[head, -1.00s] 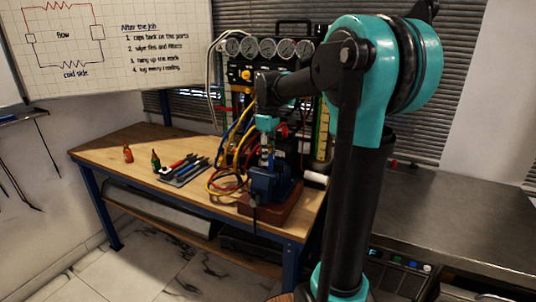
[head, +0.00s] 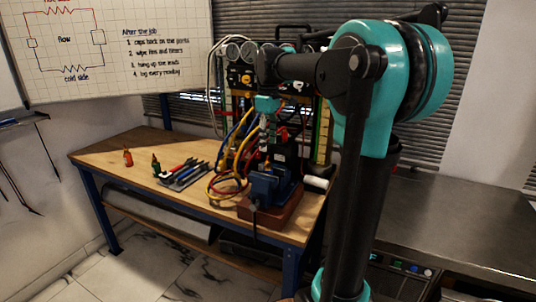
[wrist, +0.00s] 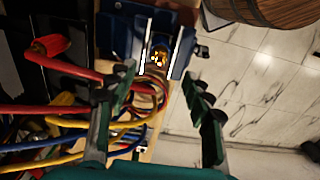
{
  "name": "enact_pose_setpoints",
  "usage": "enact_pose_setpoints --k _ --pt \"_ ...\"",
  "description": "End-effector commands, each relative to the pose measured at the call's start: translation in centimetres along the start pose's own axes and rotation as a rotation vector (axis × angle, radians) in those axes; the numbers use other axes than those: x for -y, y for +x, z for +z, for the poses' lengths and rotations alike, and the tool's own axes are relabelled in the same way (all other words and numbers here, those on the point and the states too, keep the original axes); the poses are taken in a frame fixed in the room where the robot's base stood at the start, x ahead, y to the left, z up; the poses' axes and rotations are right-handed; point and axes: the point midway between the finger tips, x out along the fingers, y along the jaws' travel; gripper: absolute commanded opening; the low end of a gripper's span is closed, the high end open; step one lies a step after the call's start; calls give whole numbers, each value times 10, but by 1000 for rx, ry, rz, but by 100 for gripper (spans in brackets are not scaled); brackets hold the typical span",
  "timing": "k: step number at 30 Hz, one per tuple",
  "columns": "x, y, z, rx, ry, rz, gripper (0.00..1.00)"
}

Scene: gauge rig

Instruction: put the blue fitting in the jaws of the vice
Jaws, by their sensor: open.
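The blue vice (head: 270,184) stands on a brown block near the bench's front right corner. In the wrist view the vice (wrist: 137,38) is at the top, with two bright jaw edges. A small brass-coloured piece (wrist: 159,55) sits between these edges. I cannot make out blue on it, so I cannot tell whether it is the blue fitting. My gripper (head: 265,128) is above the vice, pointing down. In the wrist view its fingers (wrist: 160,88) are wide apart, with nothing held between them.
Red, yellow and blue hoses (wrist: 60,108) run close to my gripper's left finger. The gauge panel (head: 245,78) stands behind.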

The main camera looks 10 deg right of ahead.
Motion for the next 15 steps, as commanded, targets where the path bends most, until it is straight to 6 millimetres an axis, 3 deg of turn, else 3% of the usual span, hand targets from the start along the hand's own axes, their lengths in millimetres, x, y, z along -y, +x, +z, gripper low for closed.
enact_pose_setpoints --k 6,15 --pt "0 -40 0 0 0 0 51" --pt "0 -59 0 0 0 0 51"
